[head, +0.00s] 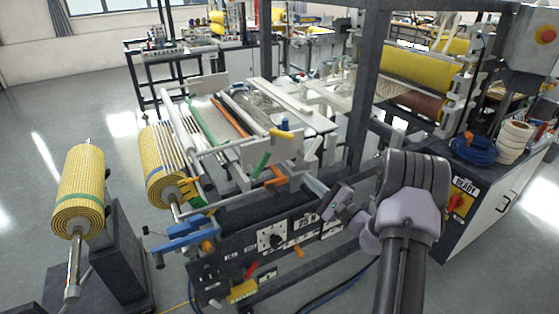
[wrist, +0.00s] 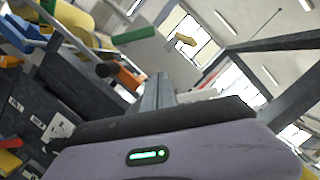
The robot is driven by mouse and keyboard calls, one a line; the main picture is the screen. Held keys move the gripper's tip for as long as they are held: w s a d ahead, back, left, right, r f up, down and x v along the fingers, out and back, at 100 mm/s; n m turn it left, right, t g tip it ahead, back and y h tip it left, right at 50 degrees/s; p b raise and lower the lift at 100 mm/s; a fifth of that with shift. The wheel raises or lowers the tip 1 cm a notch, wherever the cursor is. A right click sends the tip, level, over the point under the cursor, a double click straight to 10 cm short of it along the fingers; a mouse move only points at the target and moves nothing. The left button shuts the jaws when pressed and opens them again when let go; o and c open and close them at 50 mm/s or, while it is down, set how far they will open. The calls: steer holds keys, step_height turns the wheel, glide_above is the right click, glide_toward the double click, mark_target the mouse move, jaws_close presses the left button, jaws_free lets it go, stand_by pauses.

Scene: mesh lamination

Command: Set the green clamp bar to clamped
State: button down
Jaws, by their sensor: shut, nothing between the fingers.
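A long green bar (head: 203,122) lies across the white bed of the laminating machine in the head view, among parallel rollers. A short green lever (head: 262,161) stands tilted at the near side of the machine.
Orange (head: 276,177) and yellow (head: 282,134) levers stand close to the green one. Blue handles (head: 186,230) stick out at the front left. A dark upright post (head: 366,90) rises behind my arm. A control panel (head: 275,240) runs below the levers.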

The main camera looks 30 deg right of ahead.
steer(key=shift+w, duration=0.1)
steer(key=w+a+r+b, duration=0.1)
steer(key=w+a+r, duration=0.1)
steer(key=w, duration=0.2)
steer(key=w+a+r+b, duration=0.1)
steer(key=w+a, duration=0.2)
steer(key=w, duration=0.2)
steer(key=shift+w+a+r, duration=0.15)
steer(key=shift+a+r, duration=0.2)
